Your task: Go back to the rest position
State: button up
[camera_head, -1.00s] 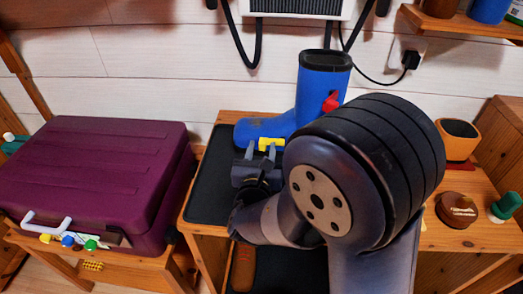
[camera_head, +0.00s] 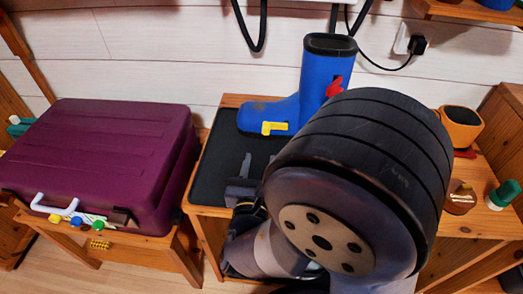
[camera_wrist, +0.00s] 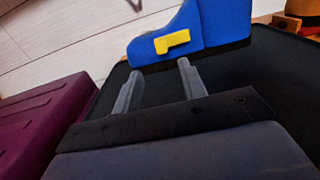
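My gripper (camera_head: 258,167) is over the black tray on the bench, in front of the blue boot (camera_head: 318,85). In the wrist view its two fingers (camera_wrist: 158,88) are spread apart with nothing between them. The boot stands upright on the tray, with a yellow piece (camera_head: 274,128) on its toe side and a red piece (camera_head: 334,87) on its shaft. The yellow piece also shows in the wrist view (camera_wrist: 172,42), beyond the fingertips and apart from them. My arm hides much of the bench's middle.
A purple suitcase (camera_head: 110,150) lies on a wooden stand at the left. The black tray (camera_head: 212,170) has bare room left of the gripper. An orange pot (camera_head: 461,128), a brown round container (camera_head: 461,198) and a green-capped item (camera_head: 503,195) stand at the right.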

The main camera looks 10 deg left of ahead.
aim_at(266, 131)
jog(key=shift+s, duration=0.5)
jog(key=shift+w, duration=0.1)
jog(key=w+b, duration=0.1)
jog(key=w, duration=0.9)
jog(key=shift+w+a, duration=0.15)
jog(key=shift+w, duration=0.25)
jog(key=shift+s, duration=0.1)
jog(key=shift+s, duration=0.1)
